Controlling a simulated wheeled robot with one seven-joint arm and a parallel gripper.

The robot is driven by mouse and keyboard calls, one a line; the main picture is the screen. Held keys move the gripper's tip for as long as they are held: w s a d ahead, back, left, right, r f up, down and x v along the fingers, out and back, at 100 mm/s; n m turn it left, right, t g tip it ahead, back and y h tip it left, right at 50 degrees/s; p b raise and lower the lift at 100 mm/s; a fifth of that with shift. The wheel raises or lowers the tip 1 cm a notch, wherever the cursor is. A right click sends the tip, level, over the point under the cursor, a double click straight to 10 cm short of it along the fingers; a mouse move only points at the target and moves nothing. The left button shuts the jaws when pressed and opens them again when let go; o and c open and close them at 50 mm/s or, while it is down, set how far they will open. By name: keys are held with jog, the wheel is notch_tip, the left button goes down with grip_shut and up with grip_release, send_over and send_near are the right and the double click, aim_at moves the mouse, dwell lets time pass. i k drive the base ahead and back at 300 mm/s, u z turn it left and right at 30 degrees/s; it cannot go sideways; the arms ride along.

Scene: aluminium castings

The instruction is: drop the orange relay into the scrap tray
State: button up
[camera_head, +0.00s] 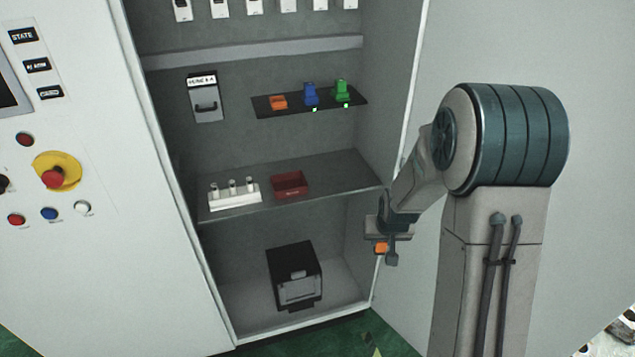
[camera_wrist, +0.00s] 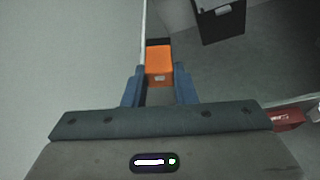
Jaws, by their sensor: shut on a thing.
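The orange relay (camera_head: 381,248) is in my gripper (camera_head: 386,254), in front of the open cabinet's right edge. In the wrist view the relay (camera_wrist: 158,62) sits between the two blue fingers of my gripper (camera_wrist: 159,76), with a dark part at its far end. The scrap tray seems to be the small dark red open tray (camera_head: 290,184) on the middle shelf, left of and higher in the picture than my gripper. Part of a red thing, likely this tray (camera_wrist: 288,119), shows at the right edge of the wrist view.
A white rack (camera_head: 234,198) with several pegs stands left of the red tray. Above, a black shelf (camera_head: 262,108) carries an orange block (camera_head: 278,102), a blue relay (camera_head: 311,95) and a green relay (camera_head: 342,91). A black box (camera_head: 293,262) sits on the cabinet floor.

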aim_at(289, 185)
jog(key=i, duration=0.6)
jog(key=u, duration=1.1)
